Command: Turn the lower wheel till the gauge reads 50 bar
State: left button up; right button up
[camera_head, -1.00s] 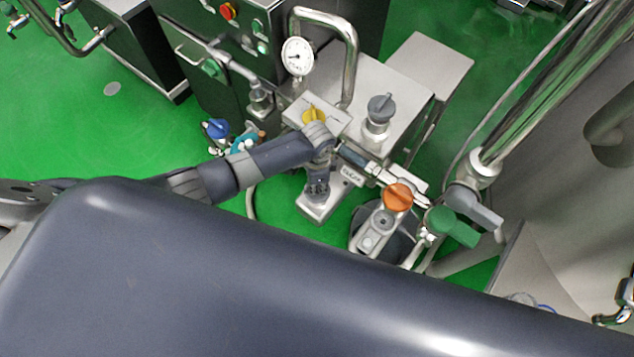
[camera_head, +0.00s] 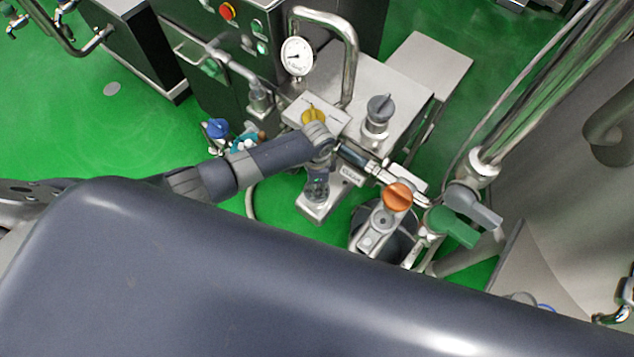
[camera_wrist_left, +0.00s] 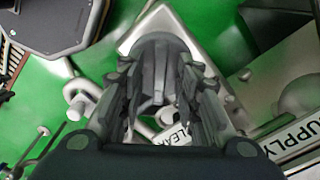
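The lower wheel is a dark grey round knob (camera_wrist_left: 162,52) with a raised bar, seen between my left fingers in the left wrist view. In the head view, my left gripper (camera_head: 317,188) points down over the wheel's place and hides it. In the wrist view, my left gripper (camera_wrist_left: 160,92) has one finger on each side of the wheel; whether they press on it is unclear. The gauge (camera_head: 297,57) is a white dial on the bent steel pipe; its needle points roughly left, and its numbers are too small to read. My right gripper is out of view.
A grey upper knob (camera_head: 380,108) stands on the steel block, with a yellow knob (camera_head: 313,117) left of it. An orange knob (camera_head: 398,197) and green valve handle (camera_head: 455,226) lie close right of my arm. A thick steel pipe (camera_head: 535,90) rises at right.

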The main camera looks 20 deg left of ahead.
pick_arm(q)
notch_tip(320, 180, up, 12)
dwell(0.6)
dwell(3.2)
